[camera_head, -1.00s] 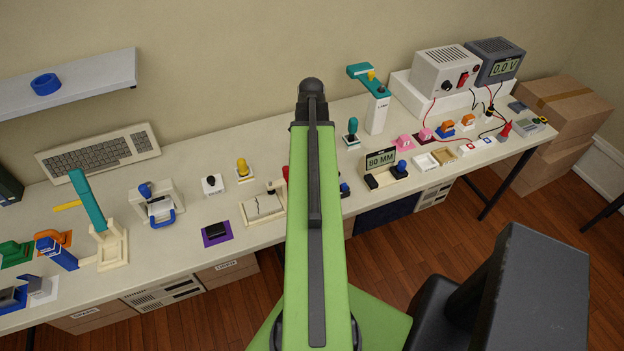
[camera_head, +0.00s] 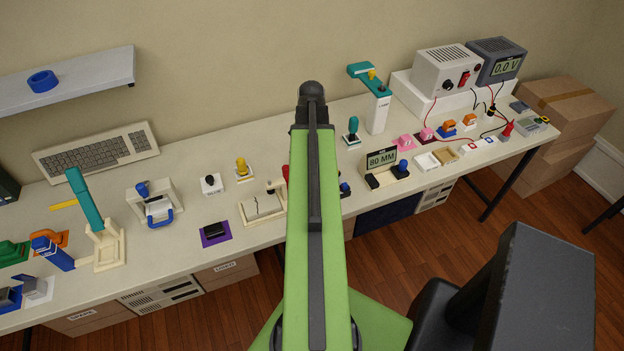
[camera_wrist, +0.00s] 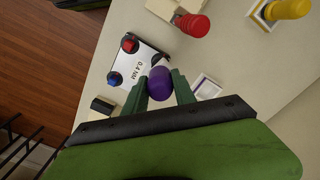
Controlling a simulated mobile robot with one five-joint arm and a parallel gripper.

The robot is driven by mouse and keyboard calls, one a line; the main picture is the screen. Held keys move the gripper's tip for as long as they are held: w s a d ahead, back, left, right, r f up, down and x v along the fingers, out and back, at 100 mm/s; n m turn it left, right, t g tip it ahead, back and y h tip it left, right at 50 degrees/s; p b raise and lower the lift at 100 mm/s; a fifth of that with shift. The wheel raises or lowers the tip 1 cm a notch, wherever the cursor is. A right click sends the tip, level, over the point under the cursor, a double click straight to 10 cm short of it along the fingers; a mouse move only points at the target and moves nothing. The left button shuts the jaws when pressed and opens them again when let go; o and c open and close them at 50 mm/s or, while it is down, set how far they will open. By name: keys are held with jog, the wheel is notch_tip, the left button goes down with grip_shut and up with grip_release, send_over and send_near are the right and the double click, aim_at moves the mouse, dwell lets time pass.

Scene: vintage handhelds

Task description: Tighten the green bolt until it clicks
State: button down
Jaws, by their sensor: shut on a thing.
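In the wrist view my gripper (camera_wrist: 160,78) is shut on a purple rounded knob (camera_wrist: 160,86), with one dark green finger on each side of it. Just beside the knob is a white panel (camera_wrist: 138,72) marked "0.4 NM". The panel carries a red knob (camera_wrist: 130,44) and a blue knob (camera_wrist: 115,78). I cannot make out a green bolt in either view. What lies under the purple knob is hidden. In the head view my green arm covers the gripper and this part of the bench.
In the wrist view a larger red knob (camera_wrist: 193,25) and a yellow knob (camera_wrist: 290,9) stand close by, with a small white tray (camera_wrist: 207,88) to the right. In the head view the bench (camera_head: 335,120) is crowded on both sides of my arm. A readout box (camera_head: 381,160) shows 80 MM.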

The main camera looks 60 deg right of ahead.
jog(key=shift+f+b, duration=0.5)
jog(key=c, duration=0.9)
grip_release()
jog(key=shift+c, duration=0.2)
notch_tip(320, 180, up, 18)
jog(key=p, duration=1.7)
jog(key=shift+f, duration=0.25)
